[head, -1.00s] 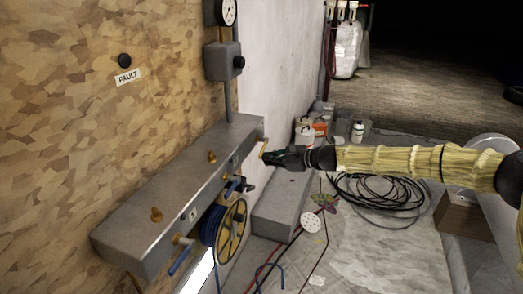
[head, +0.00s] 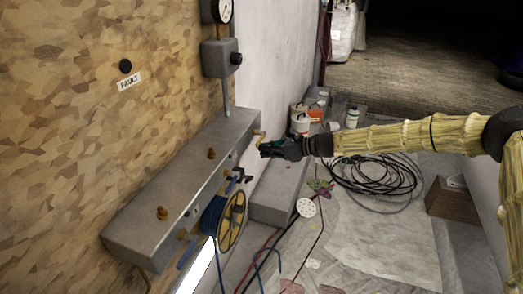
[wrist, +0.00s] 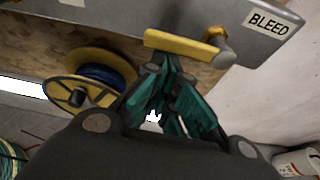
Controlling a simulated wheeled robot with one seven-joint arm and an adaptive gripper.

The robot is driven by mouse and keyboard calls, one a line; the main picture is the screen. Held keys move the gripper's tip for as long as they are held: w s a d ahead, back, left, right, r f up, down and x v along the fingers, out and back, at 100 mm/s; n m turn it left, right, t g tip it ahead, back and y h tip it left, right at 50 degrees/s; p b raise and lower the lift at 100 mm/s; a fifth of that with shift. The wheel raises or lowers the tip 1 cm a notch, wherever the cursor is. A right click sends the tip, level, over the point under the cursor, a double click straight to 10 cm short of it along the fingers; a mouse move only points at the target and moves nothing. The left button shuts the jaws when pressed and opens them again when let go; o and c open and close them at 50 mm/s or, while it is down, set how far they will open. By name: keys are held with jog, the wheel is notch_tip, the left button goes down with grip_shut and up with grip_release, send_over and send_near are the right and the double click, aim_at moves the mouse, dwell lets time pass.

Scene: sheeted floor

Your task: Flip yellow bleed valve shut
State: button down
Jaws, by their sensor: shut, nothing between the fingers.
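The yellow bleed valve handle (wrist: 183,46) sticks out to the left from its pivot in the wrist view, roughly along the lower edge of the grey metal box. A BLEED label (wrist: 268,20) is to the right of it. In the head view the yellow handle (head: 259,138) is small at the box's far end. My gripper (wrist: 168,68) is shut and empty, its teal-padded fingertips just below the handle; I cannot tell whether they touch it. In the head view my gripper (head: 263,149) is beside the handle, reaching in from the right.
The grey box (head: 180,185) runs along the chipboard wall. A yellow reel with blue hose (head: 232,220) hangs below it. A grey block (head: 282,195), a coiled black cable (head: 375,175) and several buckets and containers (head: 302,120) are on the floor.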

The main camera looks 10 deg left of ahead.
jog(key=shift+f, duration=0.1)
jog(key=s+d+b, duration=0.2)
jog(key=d+b, duration=0.1)
jog(key=d, duration=0.6)
jog(key=shift+f+b, duration=0.3)
jog(key=shift+b, duration=0.05)
jog(key=shift+d, duration=0.1)
jog(key=shift+s, duration=0.1)
